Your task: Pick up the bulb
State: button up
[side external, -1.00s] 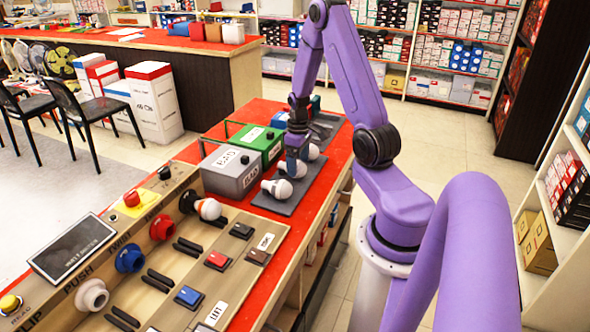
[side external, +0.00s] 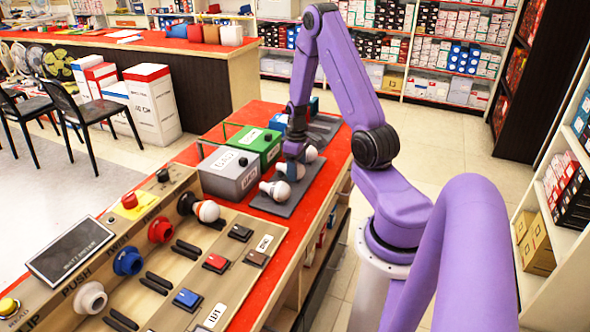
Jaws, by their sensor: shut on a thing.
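Several white bulbs lie on a dark grey mat on the red-topped bench. The nearest bulb (side external: 275,189) lies on its side at the mat's near end. My gripper (side external: 291,162) points down over the middle bulb (side external: 291,172) and is shut on it. The fingers hide part of this bulb. It is low at the mat, and I cannot tell whether it touches the mat. Another bulb (side external: 309,155) lies just beyond, to the right of the gripper.
A grey box (side external: 229,172) and a green box (side external: 262,145) stand left of the mat. A panel with sockets and switches (side external: 150,250) fills the near part of the bench, with a bulb (side external: 207,211) in one socket. The floor right of the bench is clear.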

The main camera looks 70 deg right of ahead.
notch_tip(320, 180, up, 15)
jog(key=w+a, duration=0.7)
jog(key=a, duration=0.4)
jog(key=w+a, duration=0.3)
jog(key=a, duration=2.5)
jog(key=shift+s+d+f, duration=0.1)
jog(key=shift+d+f, duration=0.05)
jog(key=shift+f, duration=3.35)
jog(key=shift+d+f, duration=0.1)
jog(key=shift+f, duration=3.35)
jog(key=shift+w+f, duration=0.1)
jog(key=shift+w, duration=0.6)
jog(key=shift+w, duration=0.25)
